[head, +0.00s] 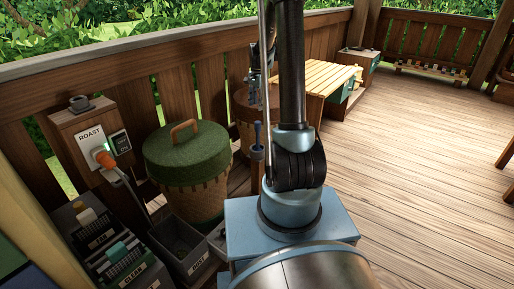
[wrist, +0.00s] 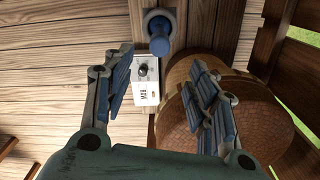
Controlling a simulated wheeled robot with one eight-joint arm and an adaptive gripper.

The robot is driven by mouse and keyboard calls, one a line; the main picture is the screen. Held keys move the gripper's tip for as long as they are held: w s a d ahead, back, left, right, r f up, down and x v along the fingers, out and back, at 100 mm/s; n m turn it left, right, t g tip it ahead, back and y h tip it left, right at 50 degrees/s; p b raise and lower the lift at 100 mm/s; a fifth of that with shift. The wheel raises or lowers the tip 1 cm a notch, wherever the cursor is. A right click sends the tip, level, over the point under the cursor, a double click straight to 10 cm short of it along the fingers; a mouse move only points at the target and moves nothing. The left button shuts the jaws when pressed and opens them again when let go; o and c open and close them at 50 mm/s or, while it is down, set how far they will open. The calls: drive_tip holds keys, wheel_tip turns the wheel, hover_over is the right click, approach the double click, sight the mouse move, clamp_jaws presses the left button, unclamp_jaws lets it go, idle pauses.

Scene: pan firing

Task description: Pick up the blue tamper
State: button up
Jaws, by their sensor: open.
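The blue tamper (wrist: 159,44) shows in the wrist view at the top centre, its handle toward the camera above a round blue-grey base. It stands on a plank surface. My gripper (wrist: 162,68) is open and empty, its two fingers spread to the left and right. The tamper appears between the finger directions, beyond the fingertips and apart from them. In the head view a slim blue handle (head: 257,135) shows just left of my arm; I cannot tell whether it is the tamper.
A white box with a dark knob (wrist: 146,75) stands close to the tamper. A round brown basket (wrist: 205,95) is at its right. In the head view a green-lidded basket (head: 187,155), a roast panel (head: 93,140) and labelled bins (head: 180,248) line the railing. Open deck lies right.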

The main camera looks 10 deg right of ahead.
sight(258, 122)
wheel_tip(258, 122, down, 14)
drive_tip(key=shift+f, duration=0.1)
idle(0.7)
clamp_jaws()
